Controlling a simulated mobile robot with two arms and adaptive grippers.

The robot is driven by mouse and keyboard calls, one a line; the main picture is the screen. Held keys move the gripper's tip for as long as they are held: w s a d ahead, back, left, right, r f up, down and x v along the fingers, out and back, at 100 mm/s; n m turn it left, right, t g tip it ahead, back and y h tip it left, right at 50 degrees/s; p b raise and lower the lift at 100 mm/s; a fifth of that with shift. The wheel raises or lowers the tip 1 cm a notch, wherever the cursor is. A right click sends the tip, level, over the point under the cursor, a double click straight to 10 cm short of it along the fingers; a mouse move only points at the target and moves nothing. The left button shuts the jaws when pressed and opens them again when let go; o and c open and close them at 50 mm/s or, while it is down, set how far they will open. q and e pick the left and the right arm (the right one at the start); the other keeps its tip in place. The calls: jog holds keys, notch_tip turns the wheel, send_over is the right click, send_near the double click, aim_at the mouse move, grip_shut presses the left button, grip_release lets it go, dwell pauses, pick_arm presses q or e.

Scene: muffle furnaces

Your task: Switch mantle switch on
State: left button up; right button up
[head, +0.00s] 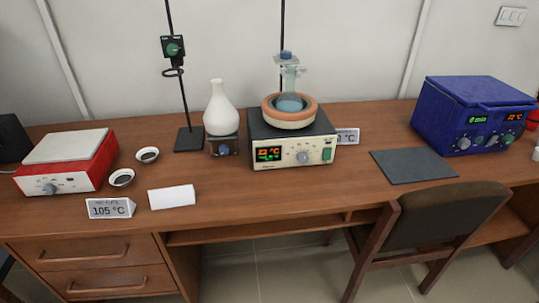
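The heating mantle (261,130) stands in the middle of the table. It is a dark box with a cream front panel, a lit red and green display (269,154) and a round knob (303,157). A green switch (327,155) sits at the right end of its panel; its position is too small to tell. A clear round flask (290,102) sits in the orange-rimmed bowl (290,119) on top. Neither of my grippers is in view.
A white bottle-shaped vessel (220,110) on a small grey unit stands left of the mantle, near a stand rod. A red hot plate (67,178) is at left. A blue furnace (470,115) and a dark mat (413,166) are at right. A chair (440,225) stands in front.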

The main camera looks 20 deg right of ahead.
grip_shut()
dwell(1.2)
